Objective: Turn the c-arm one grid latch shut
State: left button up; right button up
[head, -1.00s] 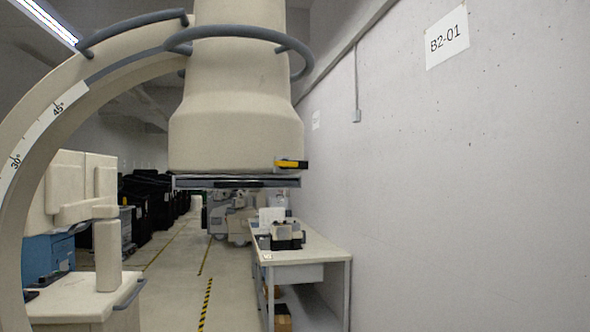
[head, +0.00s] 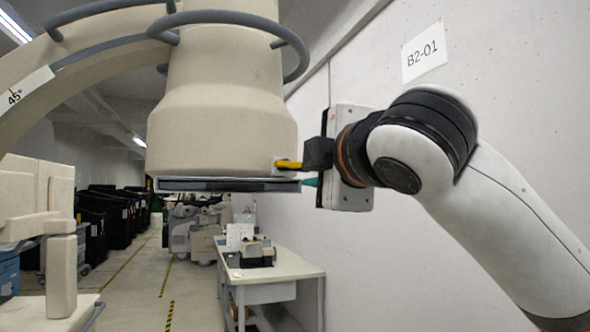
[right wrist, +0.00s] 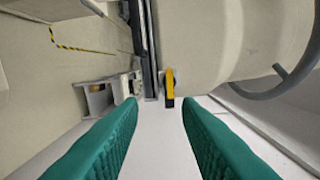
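The C-arm's grid latch is a small yellow lever (head: 288,166) on the lower right edge of the big beige C-arm head (head: 220,120), just above the dark flat grid slot (head: 225,185). In the right wrist view the yellow lever (right wrist: 169,82) has a black end that points down toward me. My right gripper (head: 311,180) is just right of the lever in the head view, its fingers partly hidden. In the right wrist view its two teal fingers (right wrist: 160,103) are spread, with the lever ahead between the tips and no clear contact. My left gripper is not in view.
A concrete wall (head: 500,70) with a B2-01 sign stands close on the right, behind my right arm. A white table (head: 275,275) with equipment is below and beyond the C-arm head. A grey ring rail (head: 290,45) circles the head above the lever.

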aim_at(289, 165)
jog(key=shift+n, duration=0.3)
jog(key=p+x, duration=0.1)
jog(key=x, duration=0.2)
jog(key=r+p+x, duration=0.1)
jog(key=p+x, duration=0.1)
jog(key=x, duration=0.1)
jog(key=p+x, duration=0.2)
jog(key=x, duration=0.1)
jog(key=shift+a+r, duration=0.2)
jog(key=shift+w+a+f, duration=0.1)
jog(key=shift+w, duration=0.4)
grip_shut()
